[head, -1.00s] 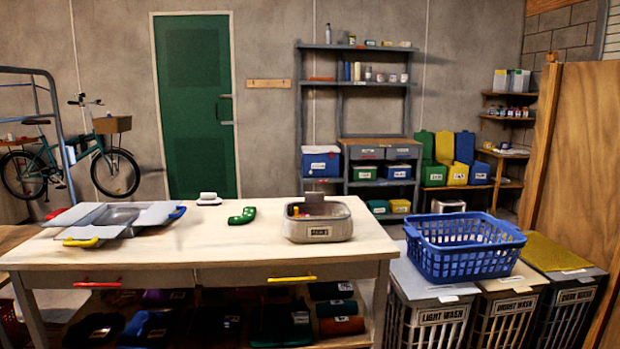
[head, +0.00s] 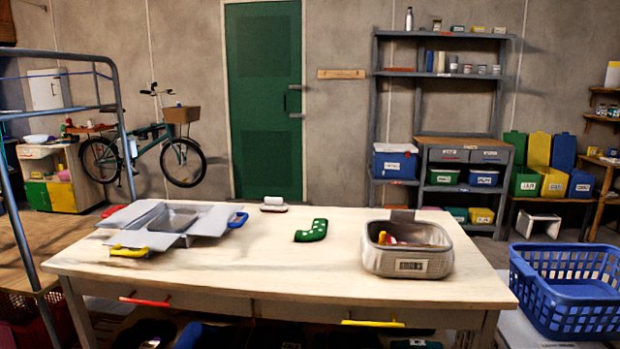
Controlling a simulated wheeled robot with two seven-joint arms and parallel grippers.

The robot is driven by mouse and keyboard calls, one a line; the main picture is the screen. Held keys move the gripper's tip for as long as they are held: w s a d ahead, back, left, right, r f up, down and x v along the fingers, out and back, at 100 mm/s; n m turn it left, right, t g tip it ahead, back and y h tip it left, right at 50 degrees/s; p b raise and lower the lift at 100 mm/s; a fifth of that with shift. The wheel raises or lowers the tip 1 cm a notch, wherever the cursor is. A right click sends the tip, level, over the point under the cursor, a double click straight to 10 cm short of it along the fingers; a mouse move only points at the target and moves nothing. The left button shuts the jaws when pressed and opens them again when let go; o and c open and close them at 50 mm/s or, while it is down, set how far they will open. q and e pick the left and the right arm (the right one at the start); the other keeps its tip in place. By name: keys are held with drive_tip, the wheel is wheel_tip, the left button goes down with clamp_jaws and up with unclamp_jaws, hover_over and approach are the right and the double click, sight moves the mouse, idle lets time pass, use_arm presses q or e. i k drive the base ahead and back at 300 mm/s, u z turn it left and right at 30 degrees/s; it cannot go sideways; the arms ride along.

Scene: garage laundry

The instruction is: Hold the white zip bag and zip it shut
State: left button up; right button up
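I see nothing that I can clearly tell as a white zip bag. On the worktable (head: 300,268), a pale grey flat-flapped container (head: 172,219) lies at the left with its flaps spread. It has a yellow handle (head: 128,251) in front and a blue handle (head: 238,219) at the right. A small white object with a reddish base (head: 273,204) sits at the back edge. Neither of my grippers is in view.
A green curved piece (head: 312,230) lies mid-table. A light grey labelled bin (head: 408,262) with small items stands at the table's right. A blue laundry basket (head: 570,300) is beyond the right edge. A grey metal frame (head: 122,120) rises at the left. The table's front middle is clear.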

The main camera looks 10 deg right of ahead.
sight(382, 242)
drive_tip(key=z, duration=0.4)
drive_tip(key=i, duration=1)
drive_tip(key=z, duration=0.85)
